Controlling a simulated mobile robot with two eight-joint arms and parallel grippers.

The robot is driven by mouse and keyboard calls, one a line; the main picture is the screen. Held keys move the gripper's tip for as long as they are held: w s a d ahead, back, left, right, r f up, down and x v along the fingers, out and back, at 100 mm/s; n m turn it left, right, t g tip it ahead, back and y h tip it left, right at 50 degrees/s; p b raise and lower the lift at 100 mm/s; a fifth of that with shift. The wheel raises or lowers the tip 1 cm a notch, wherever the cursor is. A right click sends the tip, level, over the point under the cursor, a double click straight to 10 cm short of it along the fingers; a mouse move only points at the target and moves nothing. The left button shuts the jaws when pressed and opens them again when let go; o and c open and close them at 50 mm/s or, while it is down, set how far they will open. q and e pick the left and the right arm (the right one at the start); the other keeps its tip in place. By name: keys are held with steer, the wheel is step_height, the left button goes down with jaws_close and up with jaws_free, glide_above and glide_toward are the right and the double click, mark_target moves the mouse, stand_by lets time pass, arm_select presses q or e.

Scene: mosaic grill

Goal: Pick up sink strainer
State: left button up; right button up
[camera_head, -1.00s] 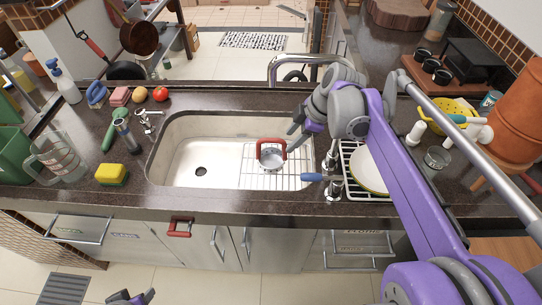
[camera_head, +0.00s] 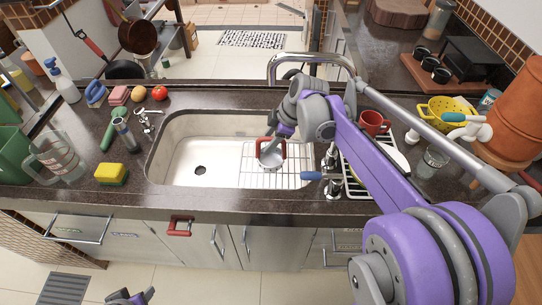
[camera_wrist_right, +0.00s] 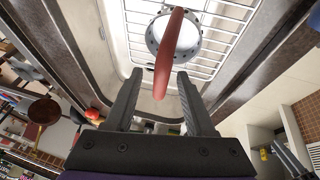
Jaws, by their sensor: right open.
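The sink strainer (camera_head: 271,158) is a round metal piece with an upright red handle. It rests on the wire rack (camera_head: 250,177) in the right half of the sink. The wrist view shows its perforated metal rim (camera_wrist_right: 154,40) and red handle (camera_wrist_right: 168,55). My right gripper (camera_head: 269,137) is open, at the handle in the head view. In the wrist view the handle's near end reaches between the fingertips (camera_wrist_right: 158,80), with gaps on both sides; contact is not visible. My left gripper (camera_head: 131,298) is at the bottom edge, partly cut off, fingers apart.
The sink (camera_head: 185,165) has raised walls around the strainer. The tall faucet (camera_head: 300,60) stands behind my right arm. A plate rack (camera_head: 355,190) and red mug (camera_head: 372,122) lie right. A sponge (camera_head: 111,174) and glass jug (camera_head: 62,160) stand left.

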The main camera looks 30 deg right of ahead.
jaws_close()
stand_by(1.3)
